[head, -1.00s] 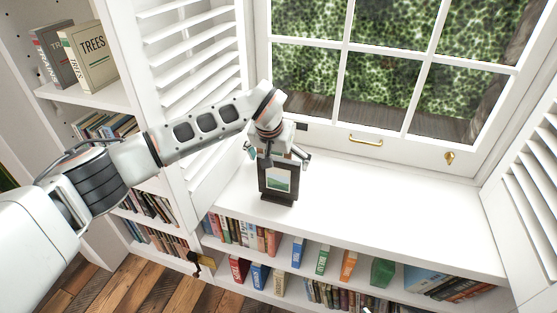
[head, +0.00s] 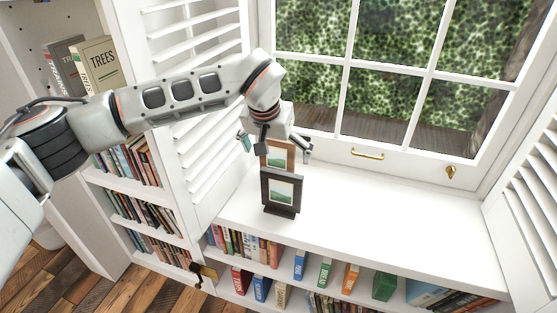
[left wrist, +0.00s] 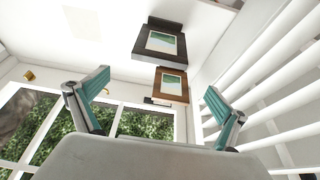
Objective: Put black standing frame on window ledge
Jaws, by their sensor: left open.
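The black standing frame (head: 281,192) stands upright on the white window ledge (head: 390,220), near its left end, with a green landscape picture facing me. My left gripper (head: 275,148) is open and empty, above and behind the black frame and apart from it. In the left wrist view the black frame (left wrist: 162,42) lies beyond the open fingers (left wrist: 158,92). A brown wooden frame (head: 277,154) stands behind the black one, partly hidden by it and by the gripper. It also shows in the left wrist view (left wrist: 172,84). My right gripper is not in view.
A louvred shutter (head: 205,140) stands close on the left, and another (head: 530,205) on the right. The window with its brass handle (head: 367,154) rises behind. Bookshelves lie below and left. The ledge's middle and right are clear.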

